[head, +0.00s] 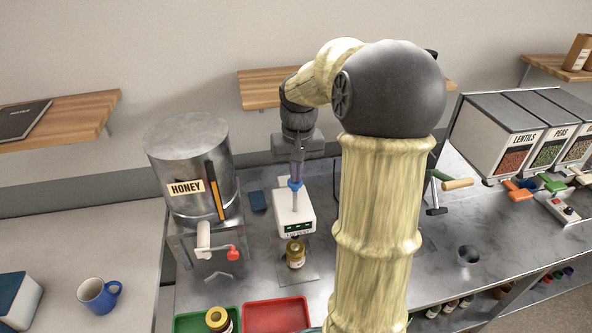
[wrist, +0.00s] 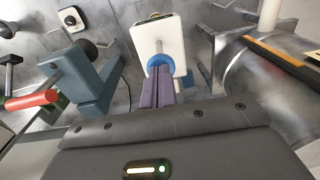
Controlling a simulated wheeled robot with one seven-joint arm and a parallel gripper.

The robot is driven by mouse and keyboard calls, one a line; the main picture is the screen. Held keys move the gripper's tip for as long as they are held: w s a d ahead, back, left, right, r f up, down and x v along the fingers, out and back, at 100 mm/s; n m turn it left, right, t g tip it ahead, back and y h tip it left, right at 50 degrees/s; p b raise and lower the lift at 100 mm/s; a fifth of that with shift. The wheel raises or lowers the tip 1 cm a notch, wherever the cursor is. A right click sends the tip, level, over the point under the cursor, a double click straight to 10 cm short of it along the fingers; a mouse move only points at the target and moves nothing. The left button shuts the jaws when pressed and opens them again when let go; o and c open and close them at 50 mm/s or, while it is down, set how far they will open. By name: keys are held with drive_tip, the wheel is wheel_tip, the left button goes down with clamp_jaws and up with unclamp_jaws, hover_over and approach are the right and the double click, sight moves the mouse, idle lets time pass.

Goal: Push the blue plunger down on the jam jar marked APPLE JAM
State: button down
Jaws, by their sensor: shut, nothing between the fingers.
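The blue plunger (head: 295,185) tops a thin rod rising from a white box (head: 282,204) with a dark green-lit display; the lettering below it is too small to read. In the wrist view the blue plunger (wrist: 159,61) shows as a round disc in front of the white box (wrist: 170,32). My gripper (head: 297,178) is shut and empty, with purple fingers pointing down at the plunger. In the wrist view my gripper (wrist: 159,72) overlaps the disc's near edge; I cannot tell whether they touch. A small gold-lidded jar (head: 295,257) stands in front of the box, its label unreadable.
A honey drum (head: 190,150) with a red-handled tap stands left of the box. Green (head: 190,324) and red (head: 275,316) trays lie in front, with another jar (head: 218,320) at the green one. A metal cup (head: 467,255) and bulk bins (head: 500,130) are to the right.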

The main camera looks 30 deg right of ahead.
drive_tip(key=shift+f, duration=0.1)
wheel_tip(320, 180, down, 7)
drive_tip(key=b, duration=0.4)
drive_tip(key=shift+s+f+b, duration=0.1)
drive_tip(key=shift+b, duration=0.25)
drive_tip(key=shift+s+a+f, duration=0.1)
drive_tip(key=shift+s+f, duration=0.25)
drive_tip(key=shift+s, duration=0.05)
drive_tip(key=shift+t, duration=0.3)
drive_tip(key=r+p, duration=0.1)
drive_tip(key=r, duration=0.1)
drive_tip(key=r+p, duration=0.1)
drive_tip(key=r, duration=0.1)
drive_tip(key=r+p, duration=0.2)
drive_tip(key=shift+w+r, duration=0.3)
drive_tip(key=shift+w, duration=0.1)
wheel_tip(320, 180, up, 10)
drive_tip(key=f+b, duration=0.1)
drive_tip(key=b, duration=0.2)
hover_over(297, 214)
drive_tip(key=shift+w+d+r+p, duration=0.25)
drive_tip(key=shift+d+p, duration=0.05)
